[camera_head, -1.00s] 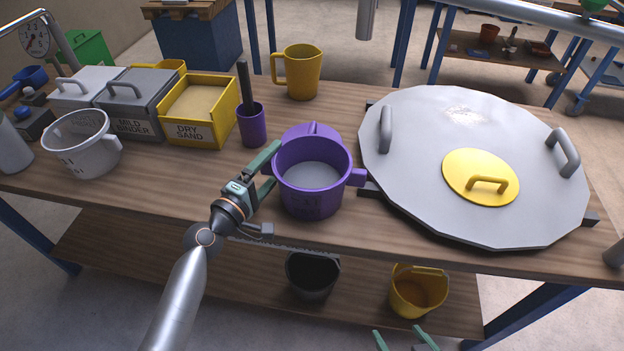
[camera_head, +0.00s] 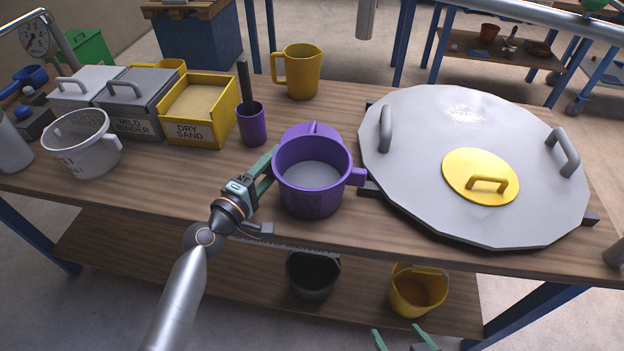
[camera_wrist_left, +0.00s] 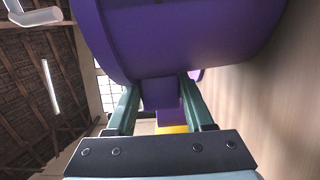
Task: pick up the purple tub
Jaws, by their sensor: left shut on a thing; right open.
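The purple tub (camera_head: 312,186) stands upright on the wooden workbench, left of the large grey lid. It has a handle on its right side, and grey contents show inside it. My left gripper (camera_head: 268,168) is at the tub's left side. In the left wrist view the tub (camera_wrist_left: 180,45) fills the top, and the left gripper (camera_wrist_left: 160,100) has its green fingers on either side of a purple handle block of the tub, shut on it. Whether the tub's base touches the bench is hard to tell. My right gripper (camera_head: 406,340) shows only its fingertips at the bottom edge, apart and empty.
The round grey lid (camera_head: 420,190) with a yellow hatch lies to the right, close to the tub's right handle. A purple cup (camera_head: 252,128) with a dark stick and a yellow jug (camera_head: 302,70) stand behind. A white strainer-like pot (camera_head: 85,150) and sand box (camera_head: 195,135) are left.

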